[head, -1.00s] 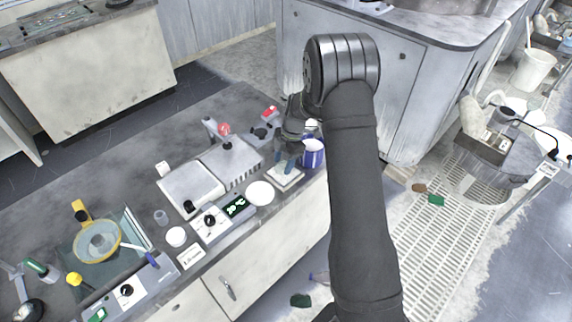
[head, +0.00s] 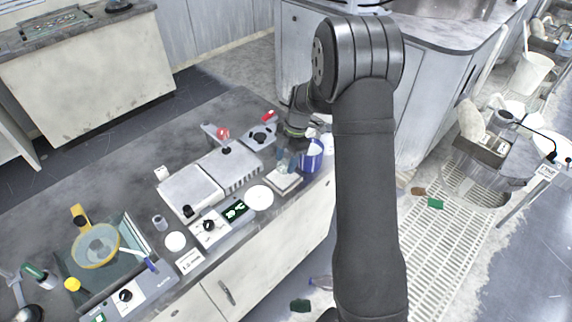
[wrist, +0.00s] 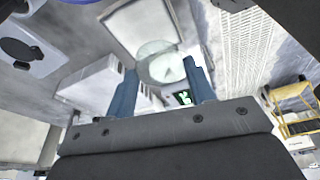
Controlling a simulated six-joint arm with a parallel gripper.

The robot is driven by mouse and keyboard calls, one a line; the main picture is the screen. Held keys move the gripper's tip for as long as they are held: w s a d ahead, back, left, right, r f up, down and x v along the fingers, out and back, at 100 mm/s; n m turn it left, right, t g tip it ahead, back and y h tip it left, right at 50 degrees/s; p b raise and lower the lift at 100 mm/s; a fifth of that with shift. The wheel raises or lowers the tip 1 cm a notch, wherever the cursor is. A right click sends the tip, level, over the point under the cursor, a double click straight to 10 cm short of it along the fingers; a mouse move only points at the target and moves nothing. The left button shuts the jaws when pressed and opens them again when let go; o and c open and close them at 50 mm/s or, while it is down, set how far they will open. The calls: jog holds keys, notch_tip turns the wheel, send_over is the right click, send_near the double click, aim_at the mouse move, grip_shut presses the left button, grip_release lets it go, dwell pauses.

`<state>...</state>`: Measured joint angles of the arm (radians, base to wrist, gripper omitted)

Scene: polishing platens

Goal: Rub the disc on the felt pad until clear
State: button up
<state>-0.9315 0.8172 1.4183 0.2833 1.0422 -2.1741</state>
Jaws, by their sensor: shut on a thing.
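My gripper (wrist: 160,66) points down over the counter, its two blue fingers shut on a clear, glassy disc (wrist: 154,48). In the head view my gripper (head: 287,162) is just above a pale square pad (head: 284,184) in a shallow holder, which I take for the felt pad. The pad also shows in the wrist view (wrist: 140,20), partly behind the disc. I cannot tell whether the disc touches the pad. How clear or hazy the disc's face is cannot be made out.
A blue-and-white tub (head: 313,155) stands close right of the pad. A round white plate (head: 260,197) lies to its left, near a green display (head: 236,210). Grey metal boxes (head: 228,168) stand behind. A yellow-rimmed round dish (head: 95,246) is far left.

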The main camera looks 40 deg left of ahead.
jog(key=shift+r, duration=1.1)
jog(key=shift+w, duration=0.15)
jog(key=w+d+f+m+t+y, duration=0.1)
jog(key=w+d+f+m+t, duration=0.1)
jog(key=w+d+m, duration=0.8)
jog(key=w+d+f+m+t+y, duration=0.2)
jog(key=w+d+m, duration=0.55)
jog(key=d, duration=0.45)
jog(key=d+f+m+t+h, duration=0.1)
jog(key=d+f+m, duration=0.1)
jog(key=d+m, duration=0.6)
jog(key=w+d+f+m+t+h, duration=0.1)
jog(key=d+m, duration=0.7)
jog(key=d, duration=0.9)
jog(key=shift+w+d+f+h, duration=0.25)
jog(key=shift+d+f+h, duration=0.25)
jog(key=shift+h, duration=0.3)
